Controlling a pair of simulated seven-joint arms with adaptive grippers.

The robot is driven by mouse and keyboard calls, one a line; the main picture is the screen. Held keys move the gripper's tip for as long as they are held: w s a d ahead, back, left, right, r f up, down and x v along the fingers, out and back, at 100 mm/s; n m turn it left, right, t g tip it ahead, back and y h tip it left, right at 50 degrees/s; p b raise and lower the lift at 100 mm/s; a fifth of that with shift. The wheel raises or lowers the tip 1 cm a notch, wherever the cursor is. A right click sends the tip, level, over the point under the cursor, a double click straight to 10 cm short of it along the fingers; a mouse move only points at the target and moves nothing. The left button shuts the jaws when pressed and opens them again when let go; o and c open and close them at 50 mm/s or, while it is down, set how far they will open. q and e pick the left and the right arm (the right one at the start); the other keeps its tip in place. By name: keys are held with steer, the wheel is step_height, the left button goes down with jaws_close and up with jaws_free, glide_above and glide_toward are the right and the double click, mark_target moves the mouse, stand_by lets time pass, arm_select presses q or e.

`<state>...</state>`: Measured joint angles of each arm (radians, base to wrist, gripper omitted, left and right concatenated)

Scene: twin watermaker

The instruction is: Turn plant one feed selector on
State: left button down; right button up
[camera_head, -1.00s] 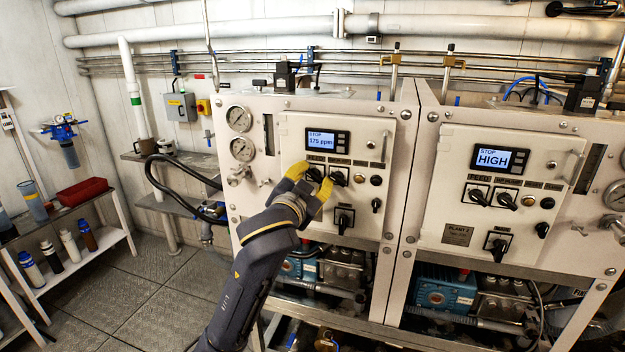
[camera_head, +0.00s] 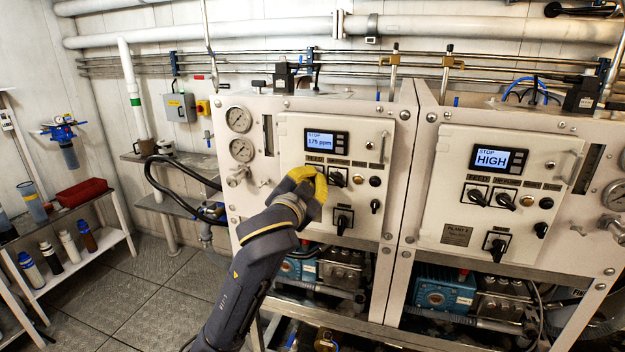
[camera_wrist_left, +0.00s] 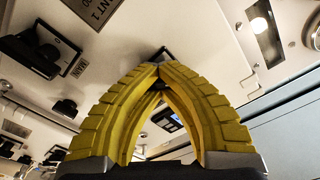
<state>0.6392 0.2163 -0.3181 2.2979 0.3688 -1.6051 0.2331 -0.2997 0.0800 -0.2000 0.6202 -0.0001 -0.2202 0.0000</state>
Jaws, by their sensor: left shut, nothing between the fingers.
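The plant one panel (camera_head: 291,130) is the left white cabinet, with a screen (camera_head: 326,141) reading STOP and 175 ppm. My left gripper (camera_head: 316,180), with yellow fingers, is in front of the panel's upper left knob position, under the FEED label. It hides the feed selector, so its angle cannot be told. In the left wrist view the fingers (camera_wrist_left: 158,70) meet at their tips with nothing between them. A dark piece shows just behind the tips there. Another black selector (camera_head: 337,179) is just right of the gripper, and one more (camera_head: 343,218) is below. My right gripper is not seen.
The plant two panel (camera_head: 455,150) stands at the right, its screen reading STOP and HIGH. Pressure gauges (camera_head: 240,119) are left of the plant one panel. A shelf with bottles and a red tray (camera_head: 82,191) is at the far left. The floor between is clear.

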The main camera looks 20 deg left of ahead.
arm_select(q)
steer(key=m, duration=0.6)
steer(key=shift+w+a+f+m, duration=0.1)
steer(key=shift+a+f+m, duration=0.1)
steer(key=shift+a+m, duration=0.2)
steer(key=m, duration=0.3)
steer(key=shift+r, duration=0.1)
steer(key=shift+a+r+m, duration=0.1)
steer(key=shift+m, duration=0.2)
steer(key=shift+r+y, duration=0.1)
steer(key=shift+y, duration=0.2)
